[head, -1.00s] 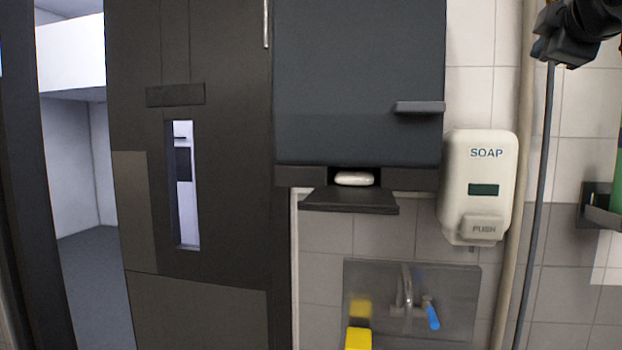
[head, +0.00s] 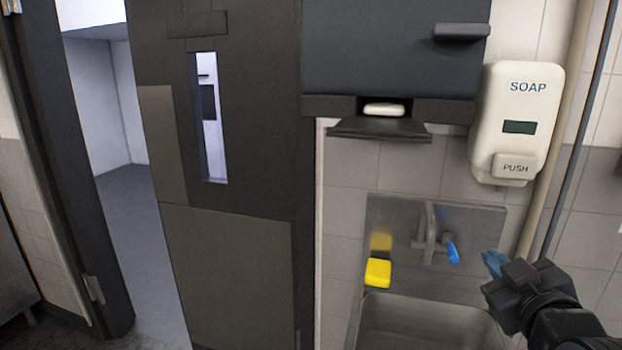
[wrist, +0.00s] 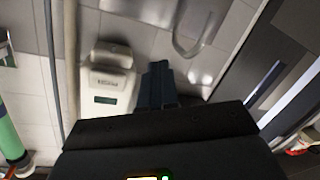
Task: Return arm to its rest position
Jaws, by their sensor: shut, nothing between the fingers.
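My gripper (head: 492,263) shows at the lower right of the head view, in front of the tiled wall and to the right of the sink. Its fingers are shut with nothing between them, and they point left toward the faucet. The rest of my arm runs off the lower right edge. In the wrist view my gripper (wrist: 158,75) shows at the middle, with the soap dispenser to its left.
A metal sink (head: 425,312) with a blue-handled faucet (head: 452,252) and a yellow object (head: 378,272) is close on the left. The soap dispenser (head: 517,125) hangs above my gripper. A dark door (head: 240,265) stands beside an open doorway at left.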

